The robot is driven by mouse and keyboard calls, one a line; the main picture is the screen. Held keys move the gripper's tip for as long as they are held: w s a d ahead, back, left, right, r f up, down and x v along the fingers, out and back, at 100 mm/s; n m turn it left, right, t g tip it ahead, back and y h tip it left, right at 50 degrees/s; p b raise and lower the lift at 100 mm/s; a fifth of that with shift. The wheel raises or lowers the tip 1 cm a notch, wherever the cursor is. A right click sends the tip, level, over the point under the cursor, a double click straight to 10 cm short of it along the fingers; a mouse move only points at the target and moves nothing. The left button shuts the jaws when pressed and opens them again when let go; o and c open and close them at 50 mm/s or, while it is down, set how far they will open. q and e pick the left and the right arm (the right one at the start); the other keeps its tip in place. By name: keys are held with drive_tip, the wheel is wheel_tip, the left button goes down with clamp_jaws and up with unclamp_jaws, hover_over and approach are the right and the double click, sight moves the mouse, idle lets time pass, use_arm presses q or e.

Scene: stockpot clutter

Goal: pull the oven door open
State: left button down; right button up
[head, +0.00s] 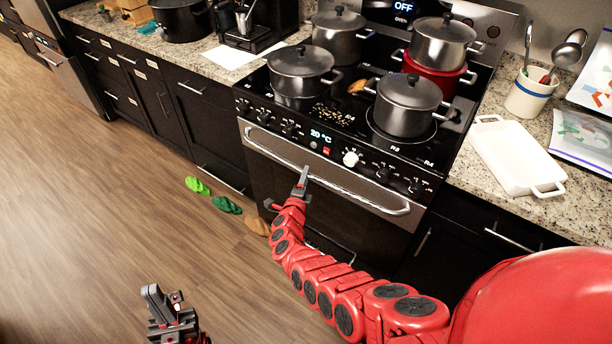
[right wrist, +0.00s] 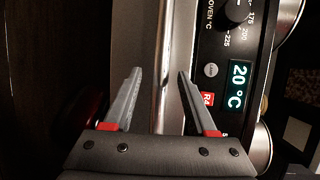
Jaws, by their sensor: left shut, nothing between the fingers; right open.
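The oven door (head: 285,188) is shut, below the knob panel, with a long silver handle (head: 350,190) across its top. My right gripper (head: 303,178) is at the handle, left of its middle. In the right wrist view, the handle (right wrist: 164,60) runs between the two open fingers of my right gripper (right wrist: 158,74). Whether either finger touches it I cannot tell. My left gripper (head: 160,300) is shut and empty, low over the floor at the lower left, well away from the oven.
Several pots stand on the cooktop, including a front right pot (head: 405,105). A white baking dish (head: 515,157) sits on the right counter. Green and brown slippers (head: 226,205) lie on the floor left of the oven. The wood floor (head: 90,200) is otherwise clear.

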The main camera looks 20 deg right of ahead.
drive_tip(key=shift+b+x, duration=0.5)
drive_tip(key=shift+x, duration=0.45)
drive_tip(key=shift+w+d, duration=0.2)
drive_tip(key=shift+w, duration=0.2)
drive_tip(key=shift+c, duration=0.4)
clamp_jaws()
